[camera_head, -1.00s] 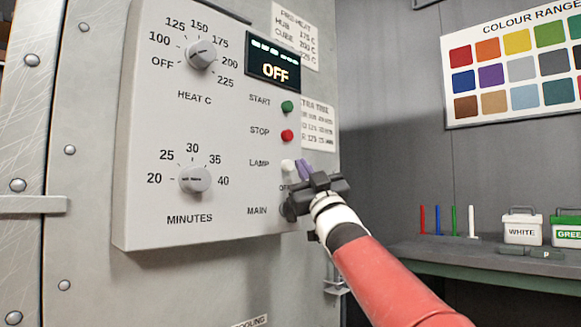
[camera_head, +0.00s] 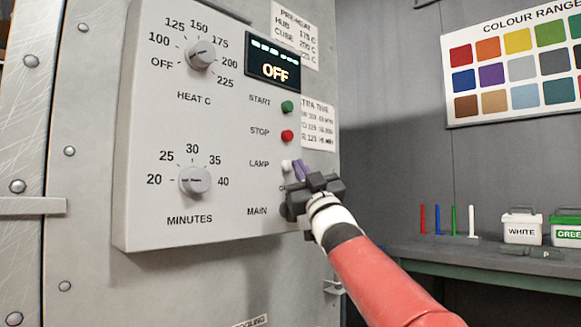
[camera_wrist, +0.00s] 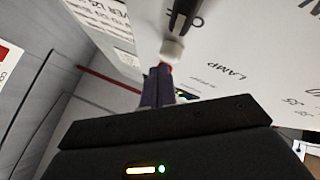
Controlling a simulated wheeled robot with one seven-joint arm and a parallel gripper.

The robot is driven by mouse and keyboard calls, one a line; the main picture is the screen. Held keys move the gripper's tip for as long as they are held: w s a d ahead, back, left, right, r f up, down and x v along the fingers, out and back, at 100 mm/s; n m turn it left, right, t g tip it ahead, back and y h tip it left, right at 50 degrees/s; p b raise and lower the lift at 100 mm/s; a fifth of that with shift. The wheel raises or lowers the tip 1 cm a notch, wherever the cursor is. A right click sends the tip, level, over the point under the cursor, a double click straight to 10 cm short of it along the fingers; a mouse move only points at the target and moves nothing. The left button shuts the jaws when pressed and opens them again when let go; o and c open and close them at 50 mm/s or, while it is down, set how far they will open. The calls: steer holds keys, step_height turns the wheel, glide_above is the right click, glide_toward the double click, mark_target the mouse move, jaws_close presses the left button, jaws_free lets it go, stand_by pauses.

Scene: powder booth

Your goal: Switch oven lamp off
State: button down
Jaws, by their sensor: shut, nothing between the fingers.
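The oven control panel (camera_head: 230,120) fills the left of the head view. The white-tipped lamp switch (camera_head: 287,165) sits beside the LAMP label, below the red stop button (camera_head: 287,136). My gripper body hides most of the main switch.
A heat knob (camera_head: 201,54), a minutes knob (camera_head: 195,180) and a green start button (camera_head: 287,106) stand out from the panel. The display (camera_head: 273,62) reads OFF. A bench (camera_head: 470,262) with a white tub (camera_head: 522,229) stands at the right. Open space lies between panel and bench.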

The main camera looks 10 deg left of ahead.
steer(key=shift+w+a, duration=0.25)
steer(key=shift+a, duration=0.1)
stand_by(0.4)
steer(key=shift+s+d, duration=0.55)
steer(key=shift+d, duration=0.2)
steer(key=shift+b, duration=0.3)
steer(key=s+d+b, duration=0.2)
steer(key=s+d, duration=0.1)
steer(key=d, duration=0.1)
steer(key=shift+s+d, duration=0.35)
steer(key=shift+s, duration=0.05)
